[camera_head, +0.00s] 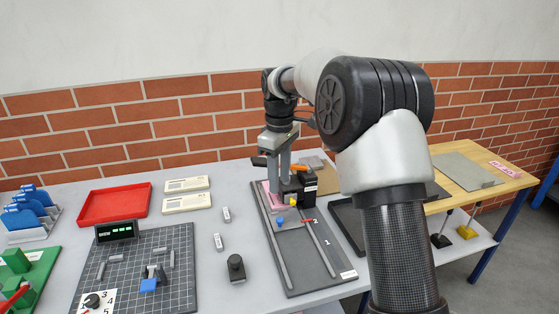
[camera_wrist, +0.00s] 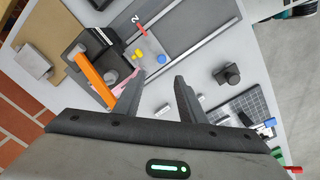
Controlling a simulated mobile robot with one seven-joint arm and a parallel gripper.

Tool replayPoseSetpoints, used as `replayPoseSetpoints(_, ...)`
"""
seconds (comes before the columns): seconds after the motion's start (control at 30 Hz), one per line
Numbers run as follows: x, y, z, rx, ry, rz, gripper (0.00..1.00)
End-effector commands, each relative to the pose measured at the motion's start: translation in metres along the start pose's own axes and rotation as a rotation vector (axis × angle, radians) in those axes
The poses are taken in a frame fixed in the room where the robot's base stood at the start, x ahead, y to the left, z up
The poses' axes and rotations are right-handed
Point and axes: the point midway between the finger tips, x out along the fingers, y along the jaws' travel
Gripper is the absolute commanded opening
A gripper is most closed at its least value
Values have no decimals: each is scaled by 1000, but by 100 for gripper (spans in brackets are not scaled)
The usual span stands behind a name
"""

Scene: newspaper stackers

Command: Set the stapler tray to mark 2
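The stapler tray (camera_head: 291,226) is a grey plate on a dark railed board (camera_head: 297,268). It carries a black stapler (camera_head: 301,185) with an orange lever, a blue knob (camera_head: 280,223) and a yellow knob (camera_head: 293,202). A red pointer (camera_wrist: 143,30) at the tray's edge lies beside the printed numeral 2 (camera_wrist: 135,17). My gripper (camera_head: 278,188) hangs above the left back of the board, by the stapler and a pink sheet (camera_head: 268,196). In the wrist view my gripper's two fingers (camera_wrist: 160,90) stand apart with nothing between them. Whether they touch anything is unclear.
A grey gridded board (camera_head: 175,262) with a lit display (camera_head: 117,231) stands left. A red tray (camera_head: 115,204), two cream boxes (camera_head: 187,203) and a small black knobbed block (camera_head: 236,267) are nearby. The tabletop between the two boards is mostly clear.

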Motion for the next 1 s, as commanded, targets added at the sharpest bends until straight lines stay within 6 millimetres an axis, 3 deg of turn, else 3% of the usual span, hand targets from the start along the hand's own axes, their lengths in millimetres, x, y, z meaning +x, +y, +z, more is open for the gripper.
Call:
replayPoseSetpoints(0.1, -24, 0, 0, 0, 2, 1, 37)
replayPoseSetpoints(0.27, -43, 0, -1, 0, 1, 1, 37)
replayPoseSetpoints(0.77, -56, -2, 3, 9, 4, 7, 37)
replayPoseSetpoints(0.87, -81, -11, 15, 53, 18, 33, 37)
replayPoseSetpoints(1.0, -135, -39, 52, 185, 58, 95, 37)
